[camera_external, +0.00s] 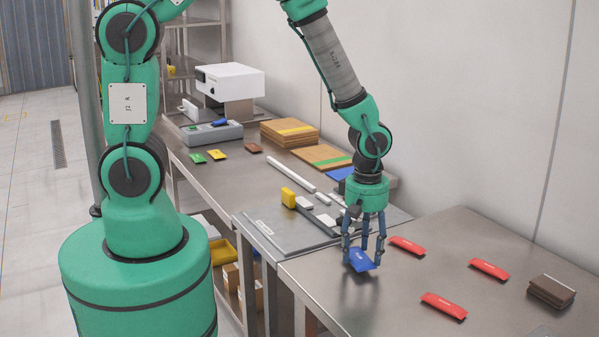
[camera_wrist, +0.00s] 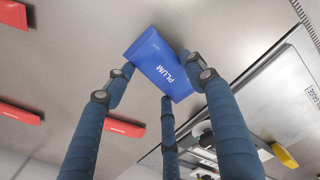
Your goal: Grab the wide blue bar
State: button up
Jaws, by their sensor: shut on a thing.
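The wide blue bar (camera_external: 361,261) is in my gripper (camera_external: 362,252) over the near-left part of the right-hand metal table in the external view. In the wrist view the blue bar (camera_wrist: 158,62) shows its face with the word PLUM, between the blue fingers of my gripper (camera_wrist: 160,85). The fingers are closed around it. The bar looks tilted. I cannot tell whether its lower edge touches the table.
Red bars (camera_external: 407,246), (camera_external: 489,269) and (camera_external: 444,306) lie on the metal table to the right. A brown stack (camera_external: 551,291) sits at the far right.

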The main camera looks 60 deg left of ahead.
notch_tip(320, 180, up, 3)
jog(key=shift+f+p, duration=0.2)
jog(key=shift+p, duration=0.15)
jog(key=s+a, duration=0.1)
jog(key=s, duration=0.4)
jog(key=s+a+p, duration=0.1)
jog(key=s+a, duration=0.1)
jog(key=s, duration=0.3)
jog(key=s+a+r+p, duration=0.1)
jog(key=s+a, duration=0.1)
jog(key=s, duration=0.3)
jog(key=shift+s, duration=0.15)
